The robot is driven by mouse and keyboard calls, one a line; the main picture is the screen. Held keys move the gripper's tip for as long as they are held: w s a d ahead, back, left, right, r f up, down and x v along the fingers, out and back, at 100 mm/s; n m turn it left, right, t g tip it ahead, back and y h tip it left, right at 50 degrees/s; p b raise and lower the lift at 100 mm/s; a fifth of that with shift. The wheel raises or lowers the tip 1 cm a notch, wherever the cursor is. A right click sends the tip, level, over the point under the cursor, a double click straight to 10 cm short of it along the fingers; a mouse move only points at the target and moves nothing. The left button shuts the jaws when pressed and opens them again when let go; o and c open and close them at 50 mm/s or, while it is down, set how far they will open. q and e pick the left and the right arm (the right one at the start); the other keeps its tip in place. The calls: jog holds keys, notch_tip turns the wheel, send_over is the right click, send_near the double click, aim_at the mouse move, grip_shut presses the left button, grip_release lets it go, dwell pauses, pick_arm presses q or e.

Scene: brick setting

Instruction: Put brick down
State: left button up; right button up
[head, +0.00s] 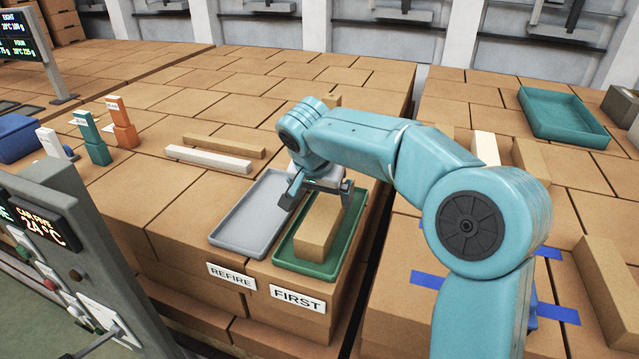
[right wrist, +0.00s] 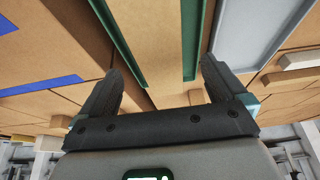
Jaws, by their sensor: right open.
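A tan brick (head: 318,228) lies lengthwise in the green tray (head: 303,267) behind the FIRST label (head: 298,298). My right gripper (head: 318,196) is open at the brick's far end, with one finger toward each side. In the right wrist view the open right gripper (right wrist: 163,70) has the tan brick (right wrist: 152,30) beyond its fingers, between the green tray's rims (right wrist: 197,40). I cannot tell whether a finger touches the brick. The brick's far end is partly hidden by the gripper. My left gripper is not in view.
A grey tray (head: 250,215), empty where visible, sits just left, behind the REFIRE label (head: 230,274). Loose bricks (head: 208,159) lie farther left. A control panel (head: 85,260) stands front left. Another brick (head: 609,290) lies at right, near blue tape (head: 428,280).

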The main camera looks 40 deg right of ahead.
jog(key=v, duration=0.6)
jog(key=shift+r, duration=0.1)
jog(key=shift+s, duration=0.15)
